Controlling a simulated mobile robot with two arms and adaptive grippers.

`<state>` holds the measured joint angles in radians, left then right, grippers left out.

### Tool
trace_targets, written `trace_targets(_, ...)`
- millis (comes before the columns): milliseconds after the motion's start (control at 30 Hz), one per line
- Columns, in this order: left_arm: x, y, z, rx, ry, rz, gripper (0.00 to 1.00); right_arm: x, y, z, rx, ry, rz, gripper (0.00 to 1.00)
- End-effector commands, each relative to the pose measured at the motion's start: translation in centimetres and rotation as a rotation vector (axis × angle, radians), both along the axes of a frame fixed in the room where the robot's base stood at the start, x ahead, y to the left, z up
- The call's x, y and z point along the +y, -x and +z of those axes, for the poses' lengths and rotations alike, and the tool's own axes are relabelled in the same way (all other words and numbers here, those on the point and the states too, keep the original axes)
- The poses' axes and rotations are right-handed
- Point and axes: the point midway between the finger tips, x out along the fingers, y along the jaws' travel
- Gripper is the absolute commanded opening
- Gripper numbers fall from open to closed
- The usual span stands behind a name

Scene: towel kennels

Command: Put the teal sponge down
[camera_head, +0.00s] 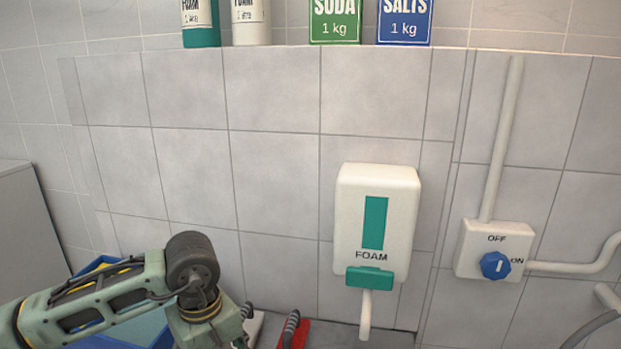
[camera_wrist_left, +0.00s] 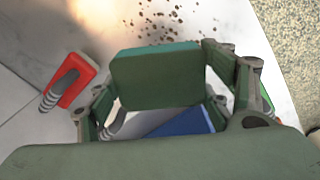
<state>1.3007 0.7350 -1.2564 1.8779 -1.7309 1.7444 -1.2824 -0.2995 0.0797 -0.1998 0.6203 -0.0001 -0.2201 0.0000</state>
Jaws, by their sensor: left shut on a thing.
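The teal sponge (camera_wrist_left: 156,78) is in the left wrist view as a dark green-teal block with a brighter teal edge. My left gripper (camera_wrist_left: 165,82) is shut on it, with one finger at each side. The sponge is held over a pale surface (camera_wrist_left: 220,22), and I cannot tell how high above it. In the head view my left arm comes in from the left, and its gripper end runs off the bottom edge, so the sponge does not show there. My right gripper is in neither view.
Dark specks (camera_wrist_left: 160,17) lie on the pale surface beyond the sponge. A red brush (camera_wrist_left: 72,79) lies at the left and a blue thing (camera_wrist_left: 185,123) below the sponge. A blue crate (camera_head: 97,265) is behind my arm. A foam dispenser (camera_head: 376,218) and switch box (camera_head: 495,249) are on the wall.

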Motion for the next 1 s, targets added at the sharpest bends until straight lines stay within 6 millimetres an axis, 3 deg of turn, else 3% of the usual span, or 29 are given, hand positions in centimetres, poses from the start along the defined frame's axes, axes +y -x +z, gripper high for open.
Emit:
trace_targets(200, 1.5, 6.3, -0.2, 0.002, -0.006, -0.483, 0.61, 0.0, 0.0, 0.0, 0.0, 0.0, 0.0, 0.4)
trace_targets(400, 2.1, 9.5, -0.3, 0.008, -0.007, -0.724, 0.61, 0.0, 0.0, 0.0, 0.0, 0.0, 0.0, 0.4)
trace_targets(1000, 2.2, 9.9, -0.3, 0.007, -0.007, -0.764, 0.61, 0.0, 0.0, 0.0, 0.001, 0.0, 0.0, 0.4)
